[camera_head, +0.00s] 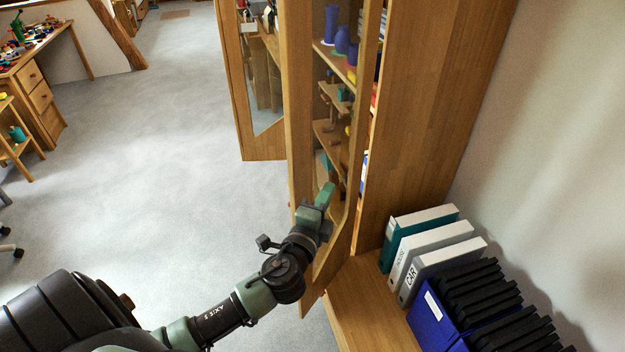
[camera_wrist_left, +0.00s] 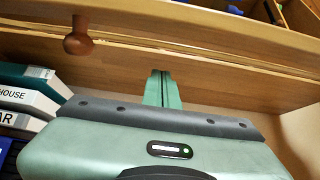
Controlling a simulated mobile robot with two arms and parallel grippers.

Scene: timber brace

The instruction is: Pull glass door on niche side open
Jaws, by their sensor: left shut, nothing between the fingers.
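The glass door (camera_head: 301,130) on the niche side is a tall wooden frame with a glass pane, standing ajar from the cabinet. Shelves show through and beside it. My left gripper (camera_head: 327,194) overlaps the lower part of this door in the head view, with its fingers shut and empty. In the left wrist view, the shut fingers (camera_wrist_left: 162,88) point at a wooden board, and a round wooden knob (camera_wrist_left: 78,40) sticks out up and left of them. I cannot tell whether the fingertips touch the wood. My right gripper is not in view.
The niche bench (camera_head: 358,305) at right holds binders (camera_head: 425,232) and a blue file box (camera_head: 432,318). Another glass door (camera_head: 262,145) stands open farther back. Open grey floor (camera_head: 170,170) lies left of the doors. A desk (camera_head: 40,75) stands far left.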

